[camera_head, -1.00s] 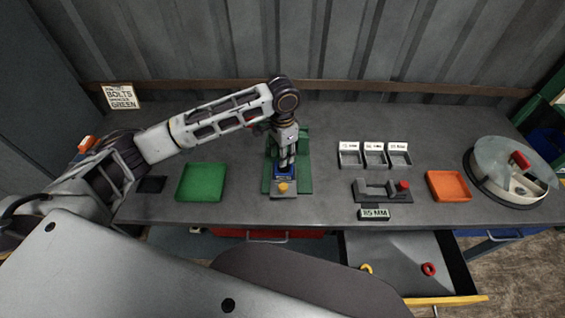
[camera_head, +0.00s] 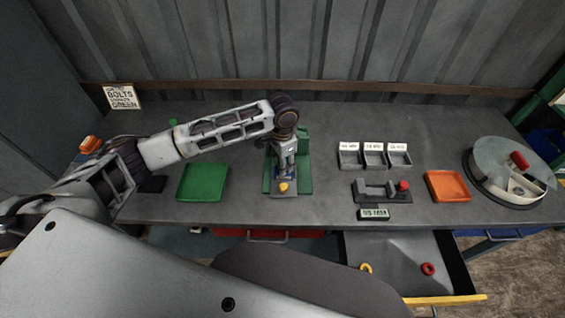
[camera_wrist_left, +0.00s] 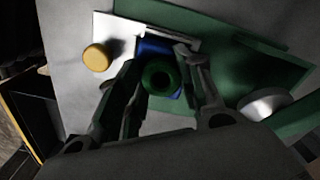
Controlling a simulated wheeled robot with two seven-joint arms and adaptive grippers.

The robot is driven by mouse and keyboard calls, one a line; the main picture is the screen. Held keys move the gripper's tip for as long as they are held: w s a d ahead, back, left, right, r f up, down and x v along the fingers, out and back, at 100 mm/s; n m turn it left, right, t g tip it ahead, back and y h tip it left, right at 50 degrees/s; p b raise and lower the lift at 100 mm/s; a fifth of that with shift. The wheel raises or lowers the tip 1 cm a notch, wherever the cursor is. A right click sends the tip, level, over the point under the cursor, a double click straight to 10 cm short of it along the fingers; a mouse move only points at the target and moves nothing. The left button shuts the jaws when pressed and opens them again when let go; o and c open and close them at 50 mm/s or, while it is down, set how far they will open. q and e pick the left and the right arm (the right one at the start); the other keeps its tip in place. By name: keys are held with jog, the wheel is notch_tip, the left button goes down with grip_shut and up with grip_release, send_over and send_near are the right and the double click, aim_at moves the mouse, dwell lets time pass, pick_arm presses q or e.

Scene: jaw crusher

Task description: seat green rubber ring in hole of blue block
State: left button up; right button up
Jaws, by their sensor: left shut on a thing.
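The green rubber ring (camera_wrist_left: 148,77) is between the fingertips of my left gripper (camera_wrist_left: 158,84), seen nearly end-on with its dark opening facing the camera. My left gripper is shut on it; it also shows in the head view (camera_head: 285,171), pointing down over the green press-like fixture. The blue block (camera_wrist_left: 158,46) lies just beyond the ring in the wrist view, partly covered by ring and fingers. The block's hole is hidden, and I cannot tell whether the ring touches the block. In the head view the gripper hides most of the block. My right gripper is not in view.
The green fixture base (camera_head: 304,184) has a yellow button (camera_head: 283,187) in front. A green tray (camera_head: 203,182) stands left. A gauge (camera_head: 376,190), small bins (camera_head: 374,158), an orange tray (camera_head: 448,186) and a round lidded container (camera_head: 507,178) stand right. An open drawer (camera_head: 400,255) holds rings.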

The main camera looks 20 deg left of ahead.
pick_arm(q)
jog(key=shift+s+f, duration=0.25)
jog(key=shift+f, duration=0.1)
jog(key=shift+s+f, duration=0.2)
jog(key=shift+f, duration=0.2)
jog(key=o, duration=0.9)
jog(key=shift+w+f, duration=0.2)
jog(key=shift+w+r, duration=0.1)
jog(key=shift+r, duration=0.25)
jog(key=shift+r, duration=0.5)
notch_tip(320, 180, up, 12)
jog(key=b, duration=0.1)
jog(key=shift+w, duration=0.15)
